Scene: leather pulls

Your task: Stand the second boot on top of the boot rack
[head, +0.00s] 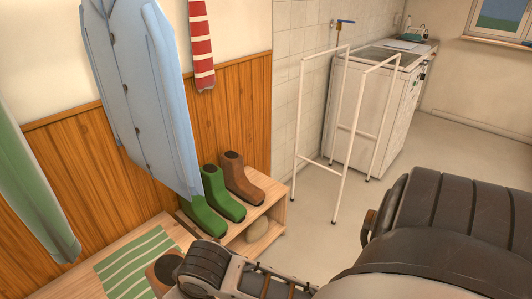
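The wooden boot rack (273,215) stands against the panelled wall in the head view. A brown boot (243,181) stands upright on its top, at the far end. Two green boots (222,196) (203,217) stand upright beside it on the near side. A brown shape with a dark opening (160,273), which looks like another brown boot, shows at the bottom edge beside my dark arm link. Most of it is hidden or cut off, and I cannot tell whether it is held. Neither gripper's fingers can be seen.
A pale rounded object (257,230) lies in the rack's lower space. A green striped mat (138,264) lies left of the rack. A blue coat (140,85) hangs close above the green boots. A white frame (340,120) stands right of the rack, with open floor around it.

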